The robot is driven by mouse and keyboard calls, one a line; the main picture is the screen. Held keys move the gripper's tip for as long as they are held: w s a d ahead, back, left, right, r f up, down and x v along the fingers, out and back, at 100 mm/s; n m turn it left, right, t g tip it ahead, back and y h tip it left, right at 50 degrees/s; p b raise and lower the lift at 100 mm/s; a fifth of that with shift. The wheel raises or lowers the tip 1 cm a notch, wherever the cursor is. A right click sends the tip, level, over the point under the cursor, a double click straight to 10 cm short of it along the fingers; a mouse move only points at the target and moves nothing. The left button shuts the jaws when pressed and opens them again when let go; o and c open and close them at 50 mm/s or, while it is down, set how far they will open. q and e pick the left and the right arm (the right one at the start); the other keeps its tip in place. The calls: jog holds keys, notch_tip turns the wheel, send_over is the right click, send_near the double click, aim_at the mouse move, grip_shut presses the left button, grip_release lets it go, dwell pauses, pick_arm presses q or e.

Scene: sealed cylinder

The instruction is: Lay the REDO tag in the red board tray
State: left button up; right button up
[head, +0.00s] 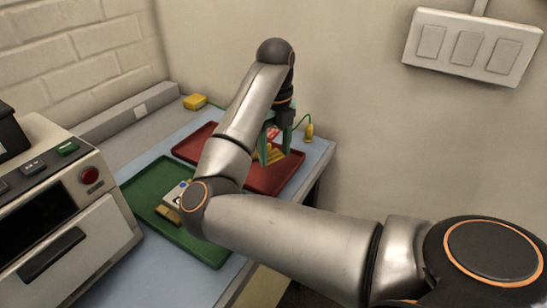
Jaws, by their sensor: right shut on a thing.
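My right gripper (275,153) points down over the right part of the red board tray (277,181). A small red and white tag (272,132), which looks like the REDO tag, shows between its green fingers, and the gripper is shut on it. I cannot read the tag's writing. Part of the tray is hidden behind my right arm. Yellow pieces (268,155) show in the tray around the fingertips. I cannot tell how far the tag is above the tray. My left gripper is not in view.
A green tray (160,183) with a pale device (174,196) lies in front, partly behind my arm. A grey machine (70,215) stands at the left. A yellow block (195,102) and a yellow tool (309,132) are near the wall.

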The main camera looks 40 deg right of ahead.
aim_at(273, 157)
jog(key=shift+w+f, duration=0.15)
jog(key=shift+f, duration=0.75)
jog(key=shift+w+f, duration=0.1)
jog(key=shift+f, duration=0.8)
jog(key=shift+f, duration=0.1)
jog(key=shift+f+b, duration=0.15)
jog(key=shift+b, duration=0.15)
jog(key=o, duration=1.3)
jog(key=shift+r, duration=0.2)
notch_tip(273, 157, up, 12)
jog(key=shift+r+p, duration=0.1)
jog(key=shift+p, duration=0.85)
